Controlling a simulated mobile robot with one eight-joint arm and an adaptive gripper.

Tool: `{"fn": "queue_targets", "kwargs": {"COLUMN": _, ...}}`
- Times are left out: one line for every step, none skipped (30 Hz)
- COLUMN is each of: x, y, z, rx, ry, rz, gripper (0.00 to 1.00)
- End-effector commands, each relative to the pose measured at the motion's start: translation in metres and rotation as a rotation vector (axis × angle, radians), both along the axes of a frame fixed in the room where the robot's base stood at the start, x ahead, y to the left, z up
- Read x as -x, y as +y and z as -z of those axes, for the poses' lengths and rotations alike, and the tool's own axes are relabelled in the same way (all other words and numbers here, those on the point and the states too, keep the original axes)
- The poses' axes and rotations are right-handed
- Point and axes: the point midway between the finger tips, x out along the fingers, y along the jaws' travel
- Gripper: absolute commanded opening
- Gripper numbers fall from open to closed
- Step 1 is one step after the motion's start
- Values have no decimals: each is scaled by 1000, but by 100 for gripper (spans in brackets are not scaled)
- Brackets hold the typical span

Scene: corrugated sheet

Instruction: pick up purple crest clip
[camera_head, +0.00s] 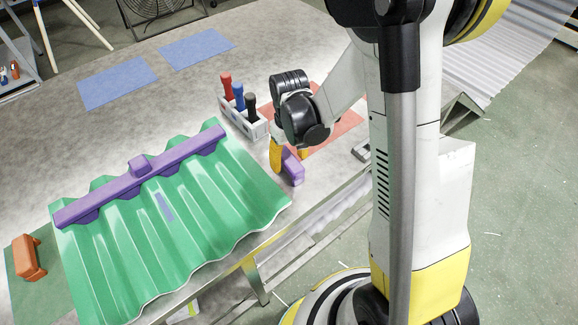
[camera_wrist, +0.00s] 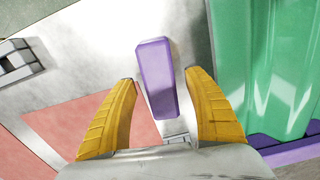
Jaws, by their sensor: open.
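The purple crest clip (camera_head: 293,168) is a small block near the table's front edge, just right of the green corrugated sheet (camera_head: 190,232). My gripper (camera_head: 289,154) reaches down over it with yellow fingers. In the wrist view the clip (camera_wrist: 157,70) shows between the two open fingers of my gripper (camera_wrist: 162,80), with gaps on both sides. Its near end lies between the fingers and its far end extends past the tips. I cannot tell whether it touches the table.
A grey holder (camera_head: 243,123) with red, blue and black handled tools stands behind my gripper. A red mat (camera_head: 338,124) lies to the right. An orange-brown clip (camera_head: 28,257) sits on a green mat at far left. Blue mats (camera_head: 118,83) lie farther back.

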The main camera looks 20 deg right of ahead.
Motion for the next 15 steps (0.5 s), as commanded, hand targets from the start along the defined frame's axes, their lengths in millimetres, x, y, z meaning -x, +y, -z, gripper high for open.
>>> {"fn": "queue_targets", "kwargs": {"x": -1, "y": 0, "z": 9, "rx": 0, "ry": 0, "rz": 0, "gripper": 61}}
{"fn": "queue_targets", "kwargs": {"x": 0, "y": 0, "z": 11, "rx": 0, "ry": 0, "rz": 0, "gripper": 61}}
{"fn": "queue_targets", "kwargs": {"x": 0, "y": 0, "z": 12, "rx": 0, "ry": 0, "rz": 0, "gripper": 61}}
{"fn": "queue_targets", "kwargs": {"x": 0, "y": 0, "z": 11, "rx": 0, "ry": 0, "rz": -1, "gripper": 61}}
{"fn": "queue_targets", "kwargs": {"x": 0, "y": 0, "z": 11, "rx": 0, "ry": 0, "rz": -1, "gripper": 61}}
{"fn": "queue_targets", "kwargs": {"x": 0, "y": 0, "z": 10, "rx": 0, "ry": 0, "rz": -1, "gripper": 61}}
{"fn": "queue_targets", "kwargs": {"x": 0, "y": 0, "z": 10, "rx": 0, "ry": 0, "rz": -1, "gripper": 61}}
{"fn": "queue_targets", "kwargs": {"x": 0, "y": 0, "z": 10, "rx": 0, "ry": 0, "rz": -1, "gripper": 61}}
{"fn": "queue_targets", "kwargs": {"x": 0, "y": 0, "z": 10, "rx": 0, "ry": 0, "rz": -1, "gripper": 57}}
{"fn": "queue_targets", "kwargs": {"x": 0, "y": 0, "z": 10, "rx": 0, "ry": 0, "rz": -1, "gripper": 47}}
{"fn": "queue_targets", "kwargs": {"x": 0, "y": 0, "z": 10, "rx": 0, "ry": 0, "rz": -1, "gripper": 38}}
{"fn": "queue_targets", "kwargs": {"x": 0, "y": 0, "z": 10, "rx": 0, "ry": 0, "rz": -1, "gripper": 26}}
{"fn": "queue_targets", "kwargs": {"x": 0, "y": 0, "z": 10, "rx": 0, "ry": 0, "rz": -1, "gripper": 17}}
{"fn": "queue_targets", "kwargs": {"x": 0, "y": 0, "z": 10, "rx": 0, "ry": 0, "rz": -1, "gripper": 8}}
{"fn": "queue_targets", "kwargs": {"x": 0, "y": 0, "z": 10, "rx": 0, "ry": 0, "rz": -1, "gripper": 2}}
